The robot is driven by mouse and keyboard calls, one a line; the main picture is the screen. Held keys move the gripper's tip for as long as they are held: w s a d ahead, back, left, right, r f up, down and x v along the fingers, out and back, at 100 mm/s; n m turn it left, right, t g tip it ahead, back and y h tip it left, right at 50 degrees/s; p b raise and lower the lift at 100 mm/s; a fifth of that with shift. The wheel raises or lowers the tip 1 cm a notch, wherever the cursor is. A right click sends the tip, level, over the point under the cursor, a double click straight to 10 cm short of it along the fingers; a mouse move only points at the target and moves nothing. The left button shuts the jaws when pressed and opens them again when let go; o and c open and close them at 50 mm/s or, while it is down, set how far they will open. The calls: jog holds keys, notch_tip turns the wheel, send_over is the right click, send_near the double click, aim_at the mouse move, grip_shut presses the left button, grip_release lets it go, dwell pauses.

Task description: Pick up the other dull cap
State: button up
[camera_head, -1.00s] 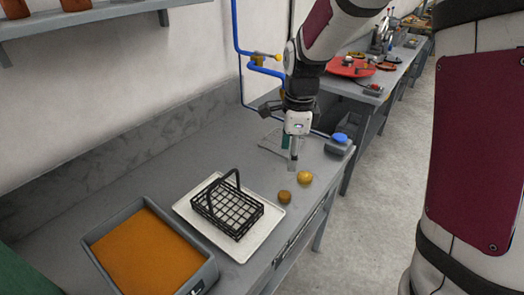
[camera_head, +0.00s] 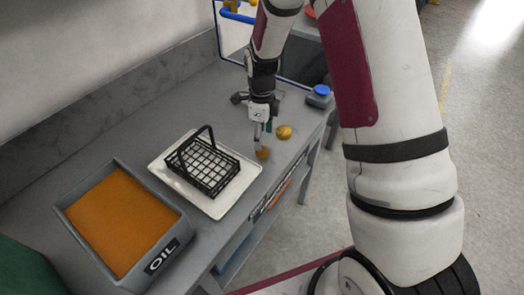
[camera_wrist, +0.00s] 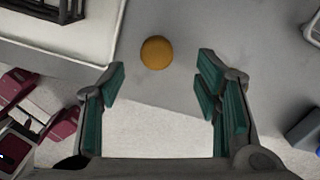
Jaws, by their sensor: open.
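A dull brown-orange round cap (camera_head: 263,153) sits on the grey bench, just right of the white tray. A brighter yellow cap (camera_head: 284,132) sits behind it to the right. My gripper (camera_head: 261,141) is over the bench close to the dull cap, pointing down. In the wrist view my gripper (camera_wrist: 160,95) is open, with green pads spread wide and nothing between them. One round orange-brown cap (camera_wrist: 157,53) shows there beyond the fingertips, roughly centred; it appears to be the dull one. The black wire basket (camera_head: 204,168) stands on the white tray (camera_head: 215,208).
A grey bin marked OIL (camera_head: 163,256) with orange liquid stands at the left front. A grey box with a blue top (camera_head: 320,92) is at the bench's far right. The wall runs along the back. Bare bench lies behind the tray.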

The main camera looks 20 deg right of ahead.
aim_at(262, 151)
jog(key=shift+s+f+p, duration=0.2)
jog(key=shift+f+p, duration=0.25)
jog(key=shift+f, duration=2.25)
jog(key=shift+c, duration=0.6)
jog(key=c, duration=1.1)
